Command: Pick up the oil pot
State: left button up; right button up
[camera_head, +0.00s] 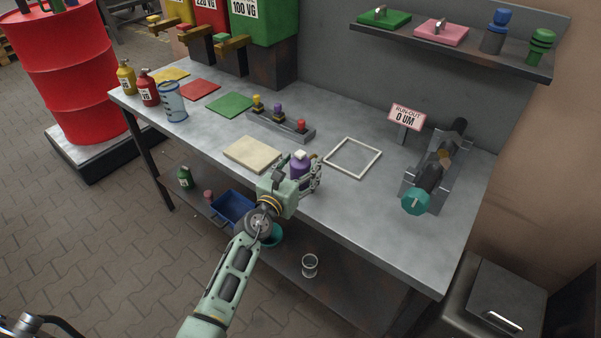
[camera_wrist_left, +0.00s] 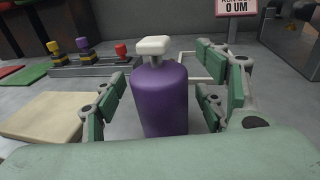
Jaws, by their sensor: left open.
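A purple pot (camera_head: 299,167) with a cream cap, which I take to be the oil pot, stands upright on the grey workbench. In the left wrist view the purple pot (camera_wrist_left: 160,98) is in the middle, between the green-padded fingers. My left gripper (camera_head: 306,179) is open around it, fingers on both sides. A gap shows between the left finger and the pot; contact on the right side cannot be told. The gripper and wrist hide the pot's lower part in the head view. My right gripper is not in view.
A beige pad (camera_head: 253,154) lies close left of the pot, and a white square frame (camera_head: 353,158) lies to its right. Behind is a grey rack (camera_head: 281,126) with coloured knobs. A dark shaft on a stand (camera_head: 437,168) is further right. The bench's front edge is near.

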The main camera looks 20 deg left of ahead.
pick_arm(q)
jog(key=c, duration=1.3)
jog(key=shift+r, duration=0.1)
jog(key=shift+c, duration=0.4)
jog(key=shift+r, duration=0.1)
